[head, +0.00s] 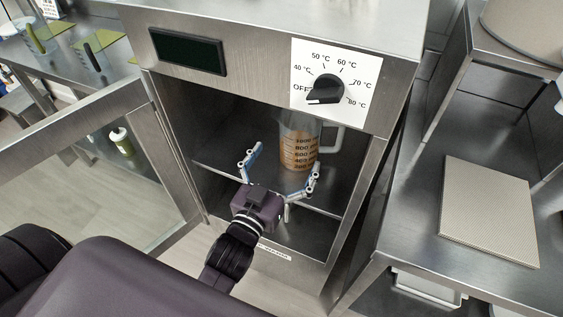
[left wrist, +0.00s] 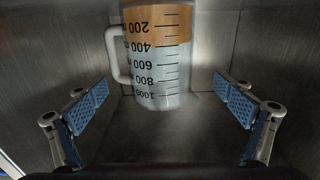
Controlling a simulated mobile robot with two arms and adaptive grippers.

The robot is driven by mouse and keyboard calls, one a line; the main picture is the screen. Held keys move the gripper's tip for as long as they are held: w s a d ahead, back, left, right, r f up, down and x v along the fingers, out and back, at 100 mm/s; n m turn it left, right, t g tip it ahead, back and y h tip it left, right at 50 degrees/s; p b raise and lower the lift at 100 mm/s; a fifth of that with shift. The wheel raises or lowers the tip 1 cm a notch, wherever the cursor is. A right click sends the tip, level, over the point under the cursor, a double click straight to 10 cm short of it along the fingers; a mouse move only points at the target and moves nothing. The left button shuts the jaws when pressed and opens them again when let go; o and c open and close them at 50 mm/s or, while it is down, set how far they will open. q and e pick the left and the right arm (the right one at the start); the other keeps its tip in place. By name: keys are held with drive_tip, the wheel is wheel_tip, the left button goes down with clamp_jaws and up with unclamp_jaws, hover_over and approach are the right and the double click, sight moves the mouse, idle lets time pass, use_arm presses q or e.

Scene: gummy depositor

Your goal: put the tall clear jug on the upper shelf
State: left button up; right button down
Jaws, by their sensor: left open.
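The tall clear jug (head: 299,146) stands upright on the upper shelf (head: 222,157) inside the steel cabinet. It has a white handle on its right, dark volume marks and an orange-brown content in its lower part. My left gripper (head: 281,170) is open in front of the jug, its fingers spread wide. In the left wrist view the jug (left wrist: 160,62) appears upside down beyond the open fingers (left wrist: 163,112), with bare shelf between them and no finger touching it. My right gripper is not in view.
The cabinet's glass door (head: 100,180) stands open on the left. A dial (head: 325,90) and dark display (head: 188,51) are above the opening. A steel table (head: 430,235) with a beige ribbed board (head: 489,210) is on the right. A lower compartment lies under the shelf.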

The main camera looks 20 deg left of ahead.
use_arm(q)
drive_tip(key=shift+s, duration=1.5)
